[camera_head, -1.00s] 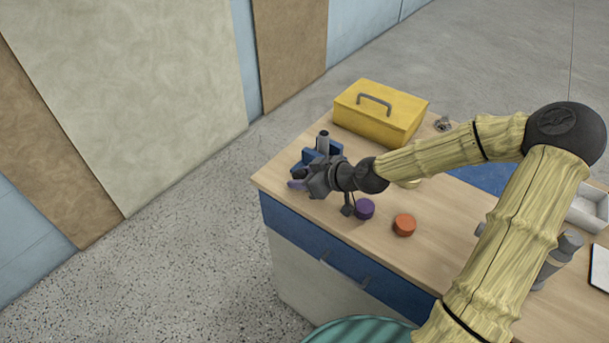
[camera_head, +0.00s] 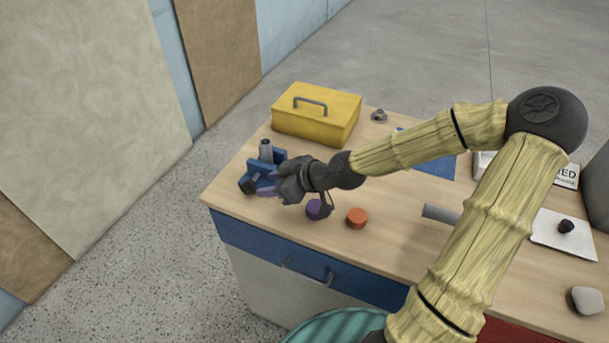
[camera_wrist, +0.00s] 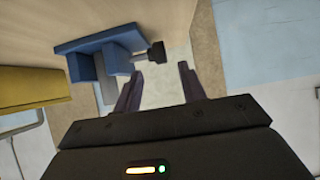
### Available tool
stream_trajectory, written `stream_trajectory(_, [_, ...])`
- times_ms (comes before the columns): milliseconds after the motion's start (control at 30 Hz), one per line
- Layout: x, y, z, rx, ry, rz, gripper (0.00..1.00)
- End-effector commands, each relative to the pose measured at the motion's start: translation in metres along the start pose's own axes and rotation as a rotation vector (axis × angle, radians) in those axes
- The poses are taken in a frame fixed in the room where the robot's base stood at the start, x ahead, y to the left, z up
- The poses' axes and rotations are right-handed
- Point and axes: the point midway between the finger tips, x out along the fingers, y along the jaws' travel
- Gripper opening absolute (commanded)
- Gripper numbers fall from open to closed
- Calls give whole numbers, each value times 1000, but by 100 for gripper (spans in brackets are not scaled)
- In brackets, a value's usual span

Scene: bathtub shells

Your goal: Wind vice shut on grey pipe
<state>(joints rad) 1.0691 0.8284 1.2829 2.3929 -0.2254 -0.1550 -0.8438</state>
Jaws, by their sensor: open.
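The blue vice (camera_head: 278,157) stands at the far left end of the wooden bench, with an upright grey pipe (camera_head: 265,148) between its jaws. I cannot tell whether both jaws touch the pipe. A dark screw handle (camera_head: 248,187) sticks out at the vice's near left side. My gripper (camera_head: 266,191) is open and empty, just right of the handle, and hides part of the vice. In the wrist view the vice (camera_wrist: 95,42) is at upper left. Its dark handle (camera_wrist: 157,53) lies just beyond the open fingers (camera_wrist: 160,82), apart from them.
A yellow toolbox (camera_head: 318,118) stands behind the vice. A purple disc (camera_head: 315,210) and an orange disc (camera_head: 357,218) lie near the front edge, close to my wrist. A grey cylinder (camera_head: 440,213) lies farther right. The bench's left edge is close to the vice.

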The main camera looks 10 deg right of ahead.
Motion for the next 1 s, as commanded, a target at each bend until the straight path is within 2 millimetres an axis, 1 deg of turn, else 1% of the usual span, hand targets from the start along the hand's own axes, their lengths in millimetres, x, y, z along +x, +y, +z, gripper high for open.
stream_trajectory(33, [-8, 1, 0, 2, -1, 2, 41])
stream_trajectory(100, [-17, 0, 0, 1, -1, 2, 41])
stream_trajectory(700, [-91, -1, -1, 1, 0, -2, 41])
stream_trajectory(833, [-99, -1, 0, 0, -2, -3, 41])
stream_trajectory(1000, [-101, -2, 0, -2, -2, -4, 41])
